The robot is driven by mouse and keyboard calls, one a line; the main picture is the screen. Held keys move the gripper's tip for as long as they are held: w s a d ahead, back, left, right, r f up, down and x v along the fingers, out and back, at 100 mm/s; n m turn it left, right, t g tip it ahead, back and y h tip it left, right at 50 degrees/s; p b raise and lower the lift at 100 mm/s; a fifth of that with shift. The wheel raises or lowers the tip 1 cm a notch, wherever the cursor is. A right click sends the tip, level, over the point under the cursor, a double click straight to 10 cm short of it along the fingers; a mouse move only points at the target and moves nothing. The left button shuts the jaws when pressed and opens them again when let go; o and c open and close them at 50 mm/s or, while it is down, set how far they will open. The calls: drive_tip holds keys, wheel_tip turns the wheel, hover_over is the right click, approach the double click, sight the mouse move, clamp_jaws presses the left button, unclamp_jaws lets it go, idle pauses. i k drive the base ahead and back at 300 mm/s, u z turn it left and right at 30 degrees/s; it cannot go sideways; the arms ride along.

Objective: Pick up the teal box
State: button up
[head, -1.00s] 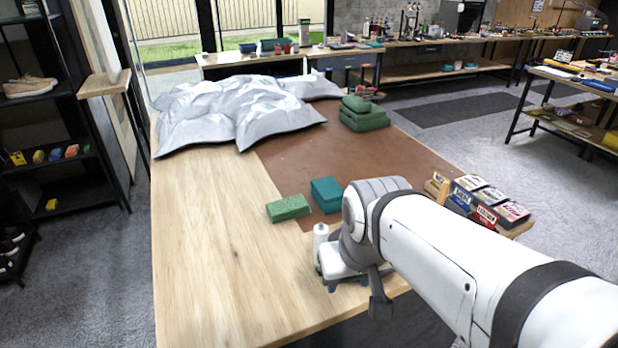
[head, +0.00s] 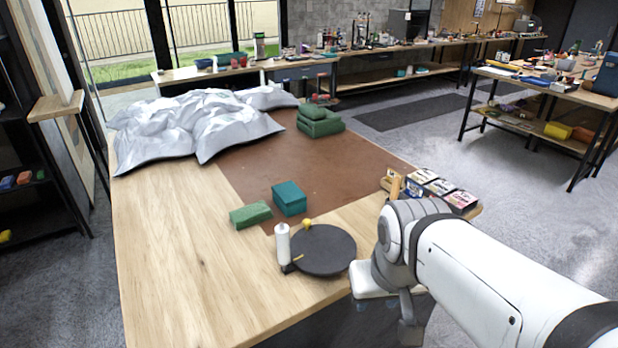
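The teal box (head: 289,198) stands on the near left part of the brown mat (head: 300,160) on the wooden table. A flat green block (head: 251,214) lies just left of it, close beside it. My arm comes in from the lower right. Its end with my gripper (head: 408,322) hangs near the table's front edge, right of and nearer than the teal box, and apart from it. The fingers are mostly hidden behind the arm and too small to tell if they are open or shut.
A round black disc (head: 321,249) and a white bottle (head: 283,244) stand near the front edge, between my gripper and the teal box. Small labelled boxes (head: 440,187) sit at the right edge. Crumpled silver sheeting (head: 195,125) and green folded cloths (head: 320,122) lie farther back. The table's left side is clear.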

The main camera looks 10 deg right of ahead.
sight(291, 200)
drive_tip(key=z, duration=2.1)
drive_tip(key=i, duration=1.3)
drive_tip(key=u, duration=3.15)
drive_tip(key=i, duration=0.5)
drive_tip(key=z, duration=0.2)
